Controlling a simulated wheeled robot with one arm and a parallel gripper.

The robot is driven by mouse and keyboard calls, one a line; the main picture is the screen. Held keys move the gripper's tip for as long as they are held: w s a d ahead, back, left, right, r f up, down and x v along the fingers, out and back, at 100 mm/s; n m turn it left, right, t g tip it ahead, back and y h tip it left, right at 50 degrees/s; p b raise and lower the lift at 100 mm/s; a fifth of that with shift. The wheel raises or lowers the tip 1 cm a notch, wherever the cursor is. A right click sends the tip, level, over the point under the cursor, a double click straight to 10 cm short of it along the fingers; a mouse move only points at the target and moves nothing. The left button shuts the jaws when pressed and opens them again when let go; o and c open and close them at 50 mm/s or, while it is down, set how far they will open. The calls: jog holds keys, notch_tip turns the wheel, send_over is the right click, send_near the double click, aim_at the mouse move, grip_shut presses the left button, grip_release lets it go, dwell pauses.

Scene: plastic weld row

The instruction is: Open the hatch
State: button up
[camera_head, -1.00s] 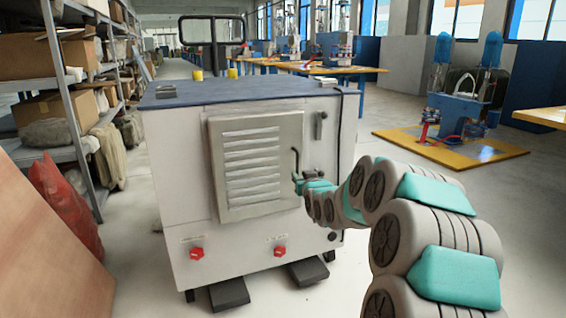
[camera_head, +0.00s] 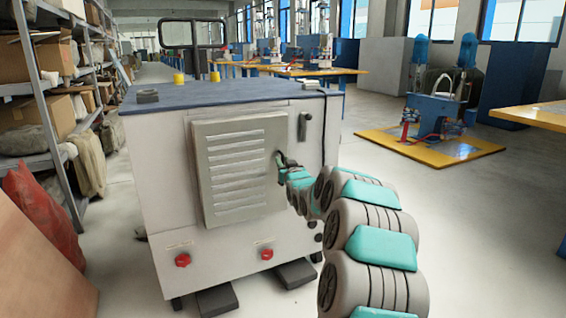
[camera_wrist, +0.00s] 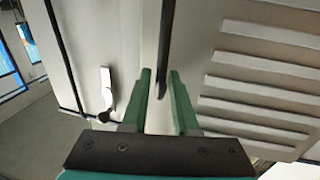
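The hatch (camera_head: 245,165) is a louvered grey panel on the front of a white cabinet (camera_head: 160,190), and looks closed. In the wrist view its slats (camera_wrist: 265,90) fill the right side. A dark bar handle (camera_wrist: 166,45) runs down beside the hatch's edge. My gripper (camera_wrist: 160,72) has its two green fingers apart, one on each side of the handle's lower end, with visible gaps. In the head view my gripper (camera_head: 283,160) is at the hatch's right edge and hides most of the handle.
A small latch (camera_wrist: 106,92) is on the cabinet beside the handle. Two red knobs (camera_head: 183,260) (camera_head: 266,255) sit below the hatch. Shelves (camera_head: 50,90) stand at left, a wooden board (camera_head: 40,260) at front left.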

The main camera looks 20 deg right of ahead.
jog(key=shift+w, duration=0.35)
grip_shut()
dwell(1.2)
